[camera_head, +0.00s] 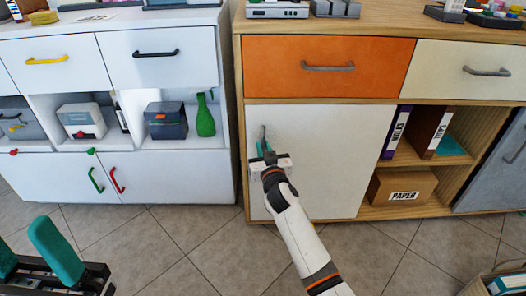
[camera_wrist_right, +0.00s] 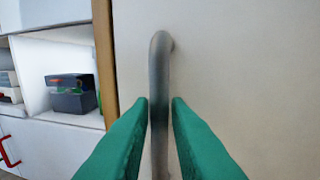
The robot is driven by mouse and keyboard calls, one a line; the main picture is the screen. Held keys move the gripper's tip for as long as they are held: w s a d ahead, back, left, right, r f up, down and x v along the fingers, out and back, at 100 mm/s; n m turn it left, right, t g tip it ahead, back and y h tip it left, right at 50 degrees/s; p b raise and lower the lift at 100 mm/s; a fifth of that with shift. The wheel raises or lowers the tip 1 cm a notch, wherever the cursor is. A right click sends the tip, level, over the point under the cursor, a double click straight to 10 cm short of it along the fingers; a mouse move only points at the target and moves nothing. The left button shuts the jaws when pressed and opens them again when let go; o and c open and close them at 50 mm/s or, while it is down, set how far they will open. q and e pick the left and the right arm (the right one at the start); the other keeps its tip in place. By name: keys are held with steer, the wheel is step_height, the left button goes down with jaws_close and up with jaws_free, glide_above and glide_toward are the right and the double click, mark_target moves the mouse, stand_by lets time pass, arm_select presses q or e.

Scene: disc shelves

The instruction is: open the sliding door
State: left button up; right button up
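The white door (camera_head: 330,150) covers the left part of the wooden cabinet's lower section, below the orange drawer. Its grey vertical handle (camera_head: 263,133) is near the door's left edge. It also shows in the right wrist view (camera_wrist_right: 160,70). My right gripper (camera_head: 266,151) is at the handle's lower part. Its teal fingers (camera_wrist_right: 160,105) are drawn in closely on both sides of the bar; any gap is very thin. My left gripper (camera_head: 28,250) is at the lower left, low and away from the cabinets, with its teal fingers apart and nothing visible between them.
A white cabinet (camera_head: 175,180) with coloured handles stands to the left across a narrow gap. Tiled floor (camera_head: 160,250) lies in front. A crate (camera_head: 500,280) is at the lower right.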

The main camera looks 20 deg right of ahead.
steer(key=shift+w, duration=0.55)
jaws_close()
steer(key=shift+d, duration=0.1)
